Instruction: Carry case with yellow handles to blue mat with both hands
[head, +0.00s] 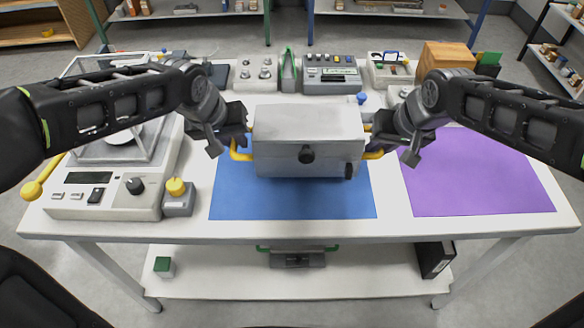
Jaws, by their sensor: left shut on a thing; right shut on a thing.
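The grey case (307,135) with a dark front knob is in the middle of the head view, over the back part of the blue mat (290,200). I cannot tell whether it rests on the mat or hangs just above it. My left gripper (236,150) is shut on the yellow handle (240,154) on the case's left side. My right gripper (378,150) is shut on the yellow handle (374,155) on its right side. The fingertips are partly hidden by the gripper bodies. The case looks level.
A purple mat (475,180) lies bare at the right. A balance (110,195) and a grey block with a yellow knob (178,197) stand at the left. Weights, instruments (332,78) and a brown box (446,56) line the back. The front of the blue mat is clear.

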